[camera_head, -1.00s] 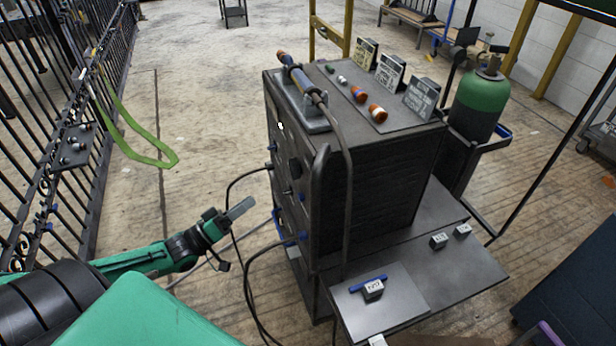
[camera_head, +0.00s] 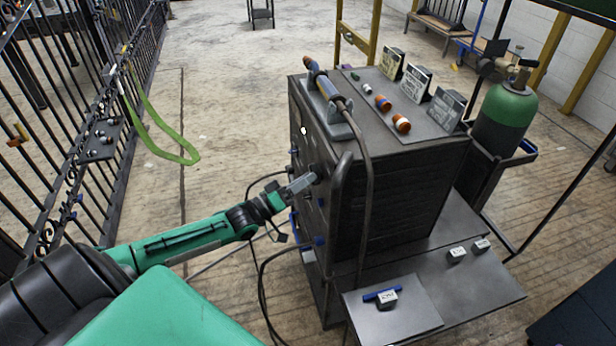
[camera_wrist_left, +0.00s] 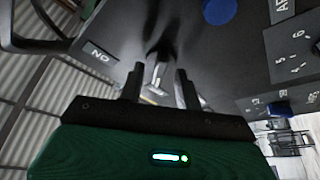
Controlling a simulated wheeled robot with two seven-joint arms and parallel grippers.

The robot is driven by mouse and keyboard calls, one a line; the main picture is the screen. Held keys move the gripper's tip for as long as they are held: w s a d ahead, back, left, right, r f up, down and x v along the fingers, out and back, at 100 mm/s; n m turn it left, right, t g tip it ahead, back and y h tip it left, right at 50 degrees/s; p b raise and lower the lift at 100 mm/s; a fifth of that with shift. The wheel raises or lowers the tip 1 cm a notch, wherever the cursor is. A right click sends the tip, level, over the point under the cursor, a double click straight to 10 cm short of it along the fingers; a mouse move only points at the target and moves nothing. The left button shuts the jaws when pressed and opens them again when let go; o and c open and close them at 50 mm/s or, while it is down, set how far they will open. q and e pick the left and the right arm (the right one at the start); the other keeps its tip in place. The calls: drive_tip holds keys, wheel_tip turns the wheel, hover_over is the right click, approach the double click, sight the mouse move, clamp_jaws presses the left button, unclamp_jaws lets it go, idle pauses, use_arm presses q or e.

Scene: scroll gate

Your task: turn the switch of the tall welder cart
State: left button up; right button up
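The tall dark welder cart (camera_head: 395,190) stands right of centre in the head view, its control panel facing left. My left gripper (camera_head: 305,182) reaches from the left to the panel, close beside the cart's upright handle bar. In the left wrist view the two dark fingers of my left gripper (camera_wrist_left: 160,84) are apart. A pale metal switch lever (camera_wrist_left: 157,73) shows in the gap between them, at or just beyond the tips. I cannot tell whether the fingers touch it. In the head view the gripper hides that part of the panel. My right gripper is not in view.
A torch (camera_head: 327,92) and several small parts lie on the cart top. Cables (camera_head: 262,270) hang below the panel. A green gas cylinder (camera_head: 503,118) stands behind. A black gate (camera_head: 85,130) with a green strap (camera_head: 160,135) is at left. Open floor lies between.

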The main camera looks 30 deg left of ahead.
use_arm(q)
drive_tip(key=shift+w+d+r, duration=0.15)
drive_tip(key=shift+w+d, duration=0.1)
drive_tip(key=shift+w, duration=0.35)
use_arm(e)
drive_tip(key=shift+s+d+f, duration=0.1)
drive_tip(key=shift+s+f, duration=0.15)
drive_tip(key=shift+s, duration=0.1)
use_arm(q)
drive_tip(key=shift+c, duration=0.2)
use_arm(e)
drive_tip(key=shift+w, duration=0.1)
use_arm(q)
drive_tip(key=c, duration=0.7)
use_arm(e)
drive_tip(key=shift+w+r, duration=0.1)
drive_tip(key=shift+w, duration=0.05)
